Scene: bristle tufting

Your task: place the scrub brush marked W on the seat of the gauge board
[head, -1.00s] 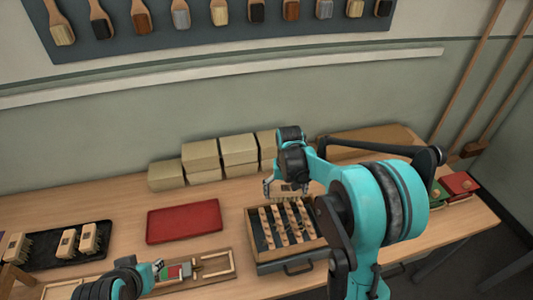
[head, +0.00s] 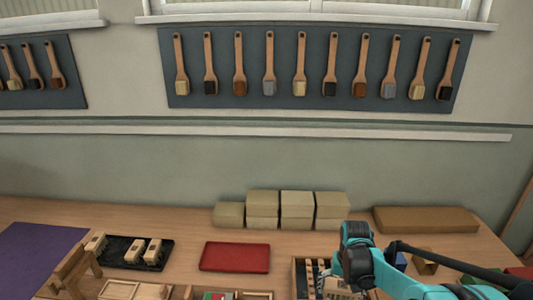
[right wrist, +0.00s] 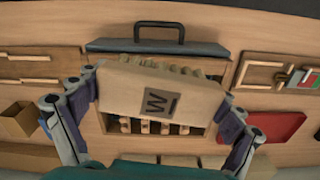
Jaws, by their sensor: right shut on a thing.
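The scrub brush marked W (right wrist: 148,90) is a pale wooden block with a dark square mark on its face, and bristles show behind its upper edge. In the right wrist view my right gripper (right wrist: 150,108) is shut on it, a finger at each end. In the head view the right gripper (head: 336,284) is low at the right, over the open slatted box (head: 299,268), and largely hides the brush. What seems to be the gauge board (head: 258,295), a wooden frame with red and green patches, is cut off at the bottom. It also shows in the right wrist view (right wrist: 250,75). My left gripper is not visible.
A red tray (head: 235,257) lies left of the box. A black tray (head: 120,262) with brushes, a wooden stand (head: 75,270) and a purple mat (head: 38,245) are further left. Pale blocks (head: 280,210) stand along the wall. Bare table lies between the trays.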

